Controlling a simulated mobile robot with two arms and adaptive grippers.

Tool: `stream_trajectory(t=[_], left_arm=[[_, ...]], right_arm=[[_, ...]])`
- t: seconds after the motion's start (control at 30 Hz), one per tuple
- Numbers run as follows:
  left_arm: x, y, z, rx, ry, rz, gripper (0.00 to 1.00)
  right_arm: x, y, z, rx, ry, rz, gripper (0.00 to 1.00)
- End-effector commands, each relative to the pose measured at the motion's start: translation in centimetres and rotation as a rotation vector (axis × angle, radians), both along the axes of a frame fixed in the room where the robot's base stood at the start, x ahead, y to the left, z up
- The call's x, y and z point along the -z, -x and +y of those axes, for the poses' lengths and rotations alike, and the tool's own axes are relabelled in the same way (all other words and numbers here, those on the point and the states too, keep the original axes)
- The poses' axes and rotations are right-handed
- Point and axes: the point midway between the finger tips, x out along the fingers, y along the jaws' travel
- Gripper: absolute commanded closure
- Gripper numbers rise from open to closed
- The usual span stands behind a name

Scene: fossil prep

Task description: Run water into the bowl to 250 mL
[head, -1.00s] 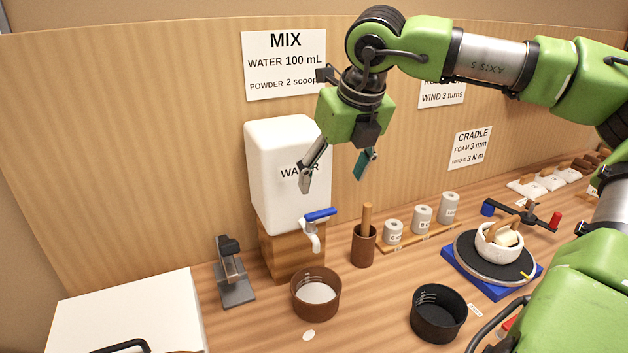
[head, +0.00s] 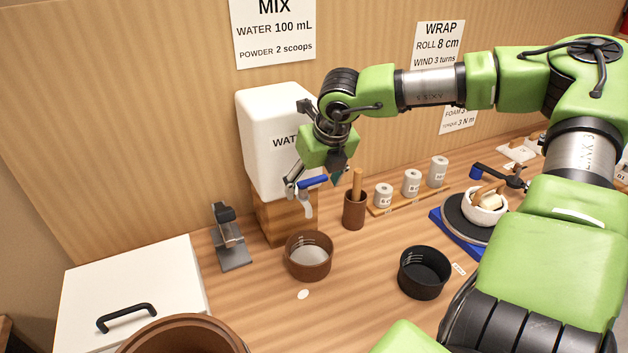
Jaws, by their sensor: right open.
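The white water tank (head: 262,115) stands on a wooden block against the back panel. Its tap has a blue lever (head: 313,182) and a pale spout (head: 308,206). A brown bowl (head: 309,268) with light marks inside stands below and slightly in front of the spout. Its inside bottom looks pale grey; I cannot tell whether that is water, and no stream shows. My right gripper (head: 312,184) is open and points down, its fingers close around or in front of the blue lever. Contact cannot be told. My left gripper is out of view.
A black bowl (head: 424,277) stands to the right. A brown cup with a wooden handle (head: 354,210) stands close right of the tap, a grey stand (head: 230,240) to the left. A sign (head: 273,32) reads water 100 mL. A white lidded box (head: 130,280) is at left.

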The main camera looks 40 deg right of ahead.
Motion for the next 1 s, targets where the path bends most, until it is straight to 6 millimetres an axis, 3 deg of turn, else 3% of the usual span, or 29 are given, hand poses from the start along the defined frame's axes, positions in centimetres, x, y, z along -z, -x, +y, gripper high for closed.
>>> stream_trajectory(t=[0.27,0.4,0.5,0.53,0.67,1.0], left_arm=[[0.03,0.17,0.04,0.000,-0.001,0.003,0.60],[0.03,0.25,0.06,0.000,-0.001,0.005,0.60],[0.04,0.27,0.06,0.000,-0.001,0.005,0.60],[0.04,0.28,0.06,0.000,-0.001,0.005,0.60],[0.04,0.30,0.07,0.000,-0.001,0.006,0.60],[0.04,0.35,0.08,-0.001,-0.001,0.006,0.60]], right_arm=[[0.05,-0.03,-0.01,0.000,0.000,0.000,0.33],[0.06,-0.02,-0.02,0.000,0.000,0.000,0.70],[0.06,-0.02,-0.02,0.000,0.001,0.000,0.72],[0.05,-0.02,-0.02,0.000,0.001,0.000,0.59],[0.06,-0.01,-0.01,0.000,0.001,0.000,0.90],[0.08,-0.25,-0.19,-0.124,-0.001,0.001,0.90]])
